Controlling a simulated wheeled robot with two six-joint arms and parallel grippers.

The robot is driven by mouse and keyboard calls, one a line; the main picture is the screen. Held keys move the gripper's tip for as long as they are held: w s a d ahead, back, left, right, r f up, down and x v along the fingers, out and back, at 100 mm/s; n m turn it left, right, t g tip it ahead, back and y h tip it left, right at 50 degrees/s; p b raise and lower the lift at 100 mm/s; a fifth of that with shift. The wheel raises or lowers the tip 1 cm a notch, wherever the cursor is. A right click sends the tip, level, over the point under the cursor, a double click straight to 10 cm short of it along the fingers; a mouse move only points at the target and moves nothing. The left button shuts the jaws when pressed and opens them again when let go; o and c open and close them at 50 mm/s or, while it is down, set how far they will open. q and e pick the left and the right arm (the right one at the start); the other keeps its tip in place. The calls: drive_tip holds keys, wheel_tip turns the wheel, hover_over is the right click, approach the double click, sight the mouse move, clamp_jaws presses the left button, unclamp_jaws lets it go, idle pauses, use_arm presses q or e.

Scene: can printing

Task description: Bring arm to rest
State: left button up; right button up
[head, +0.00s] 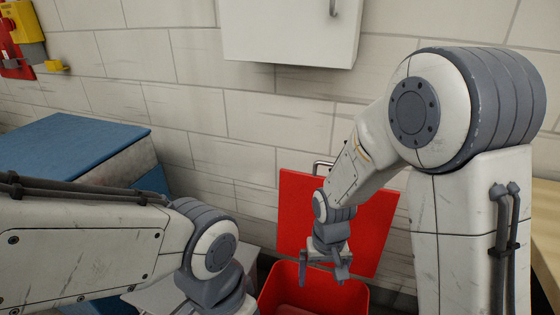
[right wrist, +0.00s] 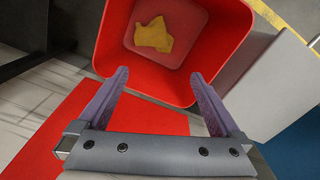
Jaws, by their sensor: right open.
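My right gripper (head: 325,274) hangs pointing down over a red bin (head: 358,295) at the lower middle of the head view. In the right wrist view its two fingers (right wrist: 157,98) are spread wide with nothing between them. The right arm bends down from the upper right. My left arm comes in from the left, and its gripper is below the picture's edge. In the right wrist view the red bin (right wrist: 108,45) is open, and a yellow-orange crumpled item (right wrist: 153,35) lies on its floor.
A red panel (head: 300,212), perhaps the bin's lid, stands against the tiled wall behind the bin. A blue-topped box (head: 75,145) stands at the left. A white cabinet (head: 290,35) hangs on the wall above. A wooden surface (head: 545,215) is at the right edge.

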drive_tip(key=s+a+r+n+y, duration=0.1)
drive_tip(key=s+a+r+n, duration=0.3)
drive_tip(key=s+r, duration=0.3)
drive_tip(key=s+a+r+n, duration=0.3)
drive_tip(key=s+r+n, duration=0.15)
drive_tip(key=s, duration=0.55)
wheel_tip(320, 180, up, 16)
drive_tip(key=p, duration=1.5)
drive_tip(key=shift+m+p, duration=0.35)
drive_tip(key=shift+m, duration=0.1)
drive_tip(key=shift+w+a+f, duration=0.1)
